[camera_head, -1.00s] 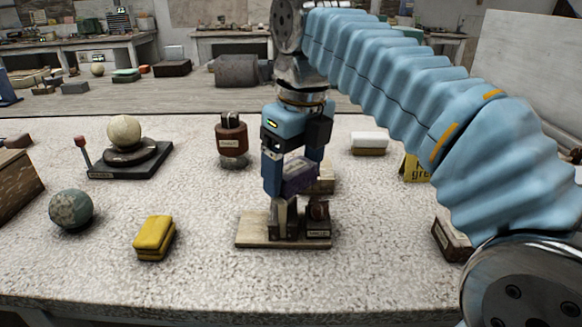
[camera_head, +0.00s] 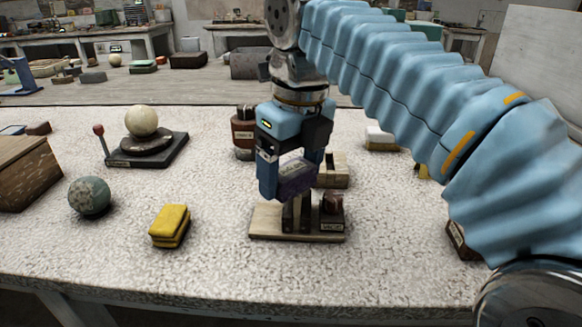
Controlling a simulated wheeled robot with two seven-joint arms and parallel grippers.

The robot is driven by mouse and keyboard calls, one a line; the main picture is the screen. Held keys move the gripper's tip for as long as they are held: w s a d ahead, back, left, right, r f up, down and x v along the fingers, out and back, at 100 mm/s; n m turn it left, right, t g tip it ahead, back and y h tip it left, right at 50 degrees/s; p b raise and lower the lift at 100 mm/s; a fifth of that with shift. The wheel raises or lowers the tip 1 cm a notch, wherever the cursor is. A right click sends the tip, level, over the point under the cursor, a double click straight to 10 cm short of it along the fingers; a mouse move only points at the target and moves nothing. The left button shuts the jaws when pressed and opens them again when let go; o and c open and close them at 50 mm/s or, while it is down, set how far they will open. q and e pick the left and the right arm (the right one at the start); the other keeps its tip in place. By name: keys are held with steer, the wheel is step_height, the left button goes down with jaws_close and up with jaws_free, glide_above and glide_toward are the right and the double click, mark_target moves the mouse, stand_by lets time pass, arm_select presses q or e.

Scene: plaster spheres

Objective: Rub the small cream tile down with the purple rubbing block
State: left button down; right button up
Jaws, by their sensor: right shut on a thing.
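My right gripper (camera_head: 291,182) is shut on the purple rubbing block (camera_head: 297,174). It points down over a pale tan board (camera_head: 266,222) on the table. The block is above the board, and dark pieces stand between them; I cannot tell whether they touch. A small cream block (camera_head: 335,165) sits just behind my right gripper, partly hidden by it. Another cream-topped block (camera_head: 380,137) stands further back at the right. I cannot tell for sure which of these pale pieces is the small cream tile. My left gripper is not in view.
A yellow sponge-like block (camera_head: 170,226) and a mottled green ball (camera_head: 89,195) lie at the left. A cream sphere (camera_head: 141,120) rests on a dark stand. A brown jar (camera_head: 243,134) is behind the gripper. A wooden box (camera_head: 22,172) is at the left edge. The front table strip is clear.

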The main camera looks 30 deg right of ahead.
steer(key=shift+w+d+r, duration=0.1)
steer(key=shift+w+d, duration=0.1)
steer(key=shift+d, duration=0.7)
steer(key=shift+w+d, duration=0.2)
steer(key=shift+d, duration=0.65)
steer(key=shift+s+a+r, duration=0.15)
steer(key=shift+a+r, duration=0.2)
steer(key=shift+a, duration=0.2)
steer(key=shift+s+a+r, duration=0.1)
steer(key=shift+a+r, duration=0.25)
steer(key=shift+a, duration=0.15)
steer(key=shift+r, duration=1.25)
